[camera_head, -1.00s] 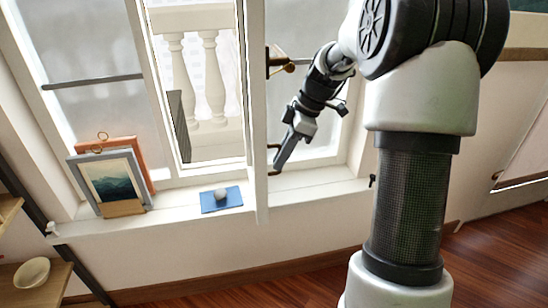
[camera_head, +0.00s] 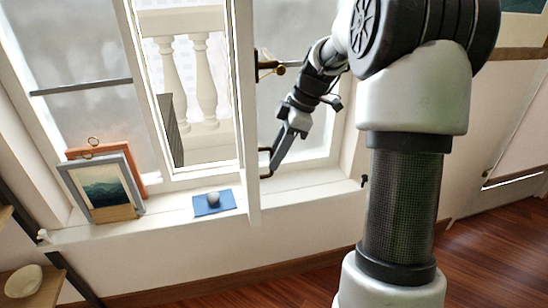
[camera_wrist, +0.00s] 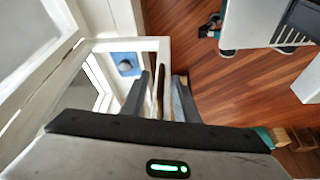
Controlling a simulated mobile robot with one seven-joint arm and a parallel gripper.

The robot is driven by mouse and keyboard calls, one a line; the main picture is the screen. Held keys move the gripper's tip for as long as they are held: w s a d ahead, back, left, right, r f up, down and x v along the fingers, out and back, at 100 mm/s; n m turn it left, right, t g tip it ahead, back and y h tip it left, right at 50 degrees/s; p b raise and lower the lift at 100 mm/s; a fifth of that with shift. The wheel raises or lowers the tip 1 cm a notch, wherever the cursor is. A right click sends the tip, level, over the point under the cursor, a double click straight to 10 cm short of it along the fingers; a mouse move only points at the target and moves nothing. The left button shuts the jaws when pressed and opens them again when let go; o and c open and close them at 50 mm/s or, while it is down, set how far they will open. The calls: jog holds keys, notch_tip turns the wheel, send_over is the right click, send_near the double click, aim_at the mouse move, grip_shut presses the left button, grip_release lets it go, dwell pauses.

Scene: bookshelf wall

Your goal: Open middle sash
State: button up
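The middle sash (camera_head: 244,120) is a white-framed window leaf that stands swung into the room, seen nearly edge-on. Through the opening I see a white balustrade. A dark plate with a brass lever (camera_head: 272,66) sits on its upper right side, and a dark pull handle (camera_head: 264,160) lower down. My gripper (camera_head: 270,172) is at this lower handle, right of the sash edge. In the wrist view the fingers of my gripper (camera_wrist: 161,95) are apart, with a thin brownish bar (camera_wrist: 159,92), apparently the handle, between them. Contact cannot be told.
On the sill, a grey picture frame (camera_head: 101,190) leans before an orange one (camera_head: 134,163). A blue book (camera_head: 229,203) with a grey ball (camera_head: 213,198) lies near the open sash. A white bowl (camera_head: 23,281) stands on a shelf at lower left. The wooden floor (camera_head: 500,245) is clear at right.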

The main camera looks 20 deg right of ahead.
jog(key=p+v, duration=0.3)
jog(key=v, duration=1.2)
jog(key=shift+r+p, duration=0.3)
jog(key=s+a+r+m+t+h+p, duration=0.15)
jog(key=s+a+r+m+h, duration=0.3)
jog(key=s+a, duration=0.5)
jog(key=s+a+f+m+t+b, duration=0.1)
jog(key=s+a+f+m+t, duration=0.15)
jog(key=s+m, duration=0.35)
jog(key=s+a+f+m+t+b, duration=0.1)
jog(key=s+f+m, duration=0.3)
jog(key=s, duration=0.4)
notch_tip(320, 180, up, 20)
jog(key=p, duration=2)
jog(key=shift+g, duration=0.3)
